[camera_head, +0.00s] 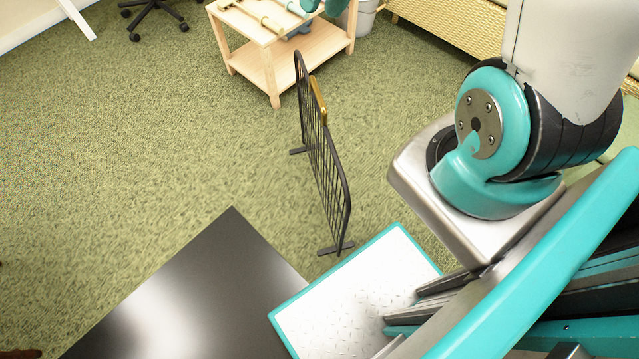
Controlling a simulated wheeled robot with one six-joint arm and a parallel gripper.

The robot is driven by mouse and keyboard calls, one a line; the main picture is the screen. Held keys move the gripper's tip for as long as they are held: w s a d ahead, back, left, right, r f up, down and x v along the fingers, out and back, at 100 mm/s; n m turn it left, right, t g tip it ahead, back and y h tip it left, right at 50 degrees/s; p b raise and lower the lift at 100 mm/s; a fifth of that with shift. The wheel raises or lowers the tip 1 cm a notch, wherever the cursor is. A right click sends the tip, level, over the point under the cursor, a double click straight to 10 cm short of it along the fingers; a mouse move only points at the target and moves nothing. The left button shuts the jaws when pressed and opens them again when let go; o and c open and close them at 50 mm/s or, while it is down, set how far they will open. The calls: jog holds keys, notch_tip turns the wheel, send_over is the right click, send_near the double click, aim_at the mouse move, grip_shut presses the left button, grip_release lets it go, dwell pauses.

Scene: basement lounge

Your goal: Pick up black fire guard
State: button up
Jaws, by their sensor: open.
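The black fire guard (325,165) stands upright on the green carpet near the middle of the view. It is a narrow barred metal panel with a rounded top frame, seen at a steep angle. It rests on flat crosswise feet at its near and far ends. A brass-coloured piece (318,100) shows at its right side near the far end. Nothing is seen gripping it. My arm rises at the right and leaves the top of the picture, and my gripper's fingers cannot be made out.
A light wooden two-tier table (270,75) with rods and teal items stands just behind the guard. A dark glossy flat surface (185,290) lies front left. A woven yellow piece of furniture (450,25) is back right. A wheeled chair base (150,15) is back left. Carpet left of the guard is clear.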

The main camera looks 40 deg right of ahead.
jog(key=w+d+f+m+t+b, duration=0.1)
jog(key=d+f+m+b, duration=0.25)
jog(key=d+f, duration=0.85)
jog(key=b, duration=0.3)
send_near(319, 93)
notch_tip(319, 93, down, 5)
jog(key=a, duration=0.1)
jog(key=shift+y, duration=0.3)
jog(key=x, duration=0.4)
jog(key=b+x, duration=0.1)
jog(key=x, duration=0.1)
jog(key=shift+w+a+r, duration=0.35)
jog(key=shift+a, duration=0.05)
grip_shut()
jog(key=shift+r, duration=0.1)
